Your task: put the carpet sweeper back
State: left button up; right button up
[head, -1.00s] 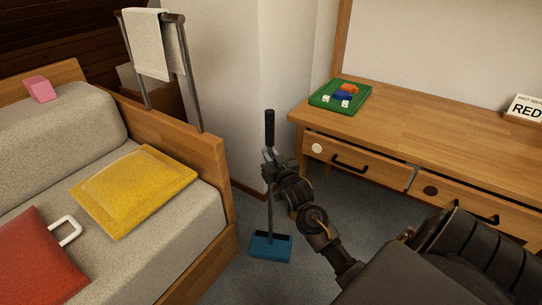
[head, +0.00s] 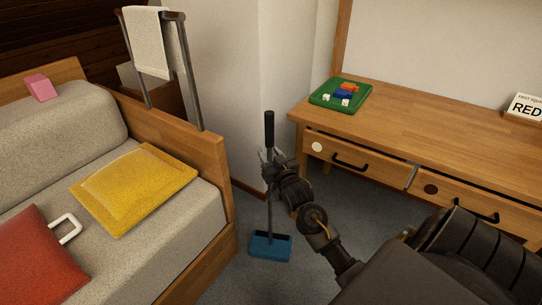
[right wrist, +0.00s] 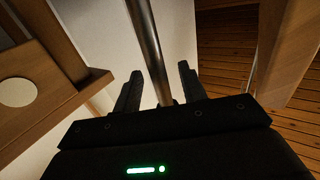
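The carpet sweeper stands upright on the floor between the sofa and the desk, with a blue head (head: 270,246), a thin grey pole and a black handle grip (head: 269,128). My right gripper (head: 267,156) is at the pole just below the black grip. In the right wrist view the metal pole (right wrist: 148,40) runs between the two fingers (right wrist: 160,85). The fingers are apart, with a gap beside the pole, so the gripper is open around it. My left gripper is not in view.
The sofa (head: 215,170) with yellow (head: 135,188) and red cushions is at the left. A rail with a white towel (head: 150,45) stands behind it. The wooden desk (head: 420,135) with drawers and a green tray (head: 325,103) is at the right. The wall is close behind the sweeper.

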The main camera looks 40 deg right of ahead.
jog(key=shift+f, duration=0.25)
jog(key=shift+r, duration=0.1)
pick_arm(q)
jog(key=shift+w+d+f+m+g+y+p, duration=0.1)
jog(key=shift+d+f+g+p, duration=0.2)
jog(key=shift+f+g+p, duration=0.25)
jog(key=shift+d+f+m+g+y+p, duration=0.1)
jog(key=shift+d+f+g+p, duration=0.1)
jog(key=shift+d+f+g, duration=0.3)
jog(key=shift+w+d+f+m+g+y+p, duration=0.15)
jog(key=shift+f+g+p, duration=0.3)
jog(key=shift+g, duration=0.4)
pick_arm(e)
jog(key=v, duration=1)
jog(key=shift+s, duration=0.35)
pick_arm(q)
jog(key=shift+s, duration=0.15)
pick_arm(e)
jog(key=shift+r, duration=0.1)
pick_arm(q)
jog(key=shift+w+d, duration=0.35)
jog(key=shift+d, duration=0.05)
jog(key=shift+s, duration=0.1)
